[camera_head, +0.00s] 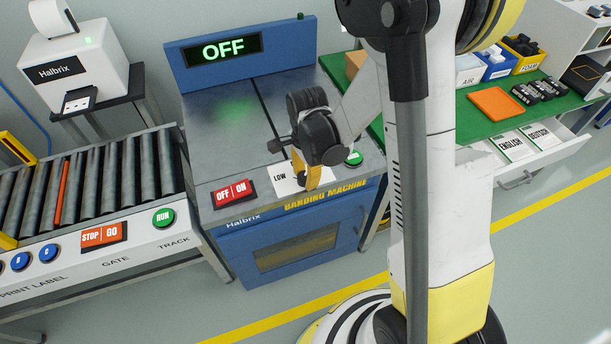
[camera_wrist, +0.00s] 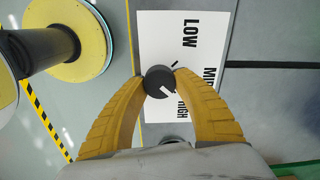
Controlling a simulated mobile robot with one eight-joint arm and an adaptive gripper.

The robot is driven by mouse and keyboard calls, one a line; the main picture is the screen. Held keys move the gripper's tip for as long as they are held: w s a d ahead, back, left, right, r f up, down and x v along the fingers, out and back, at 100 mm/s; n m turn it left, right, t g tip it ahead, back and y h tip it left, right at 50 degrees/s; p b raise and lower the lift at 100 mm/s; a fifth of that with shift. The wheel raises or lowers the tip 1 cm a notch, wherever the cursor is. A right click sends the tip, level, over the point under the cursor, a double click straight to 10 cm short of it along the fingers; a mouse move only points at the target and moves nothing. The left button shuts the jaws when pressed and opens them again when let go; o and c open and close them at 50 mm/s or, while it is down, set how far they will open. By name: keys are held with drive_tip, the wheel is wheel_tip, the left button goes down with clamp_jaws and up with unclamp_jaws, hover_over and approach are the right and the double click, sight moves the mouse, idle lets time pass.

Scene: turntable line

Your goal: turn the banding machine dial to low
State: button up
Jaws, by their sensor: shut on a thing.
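The banding machine (camera_head: 222,171) is blue with a grey metal top, and its display (camera_head: 223,48) reads OFF. On its front edge is a white label plate (camera_wrist: 165,30) marked LOW, MID and HIGH. The round black dial (camera_wrist: 157,80) sits on this plate in the wrist view, and its white pointer line appears directed towards HIGH. My gripper (camera_wrist: 160,81) is shut on the dial, with one yellow finger on either side.
A red OFF/ON switch (camera_head: 234,193) lies left of the label, and a green button (camera_head: 353,158) lies to the right. A roller conveyor (camera_head: 90,190) stands at left. A green bench (camera_head: 455,125) with bins stands at right.

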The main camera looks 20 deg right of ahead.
drive_tip(key=n, duration=0.4)
drive_tip(key=shift+b, duration=0.3)
drive_tip(key=n, duration=0.4)
drive_tip(key=shift+w+n, duration=0.1)
drive_tip(key=shift+n, duration=0.2)
drive_tip(key=n, duration=0.4)
drive_tip(key=shift+n+b, duration=0.3)
drive_tip(key=n, duration=0.4)
drive_tip(key=shift+a, duration=0.1)
drive_tip(key=shift+n, duration=0.3)
drive_tip(key=shift+c, duration=0.2)
drive_tip(key=o, duration=1.2)
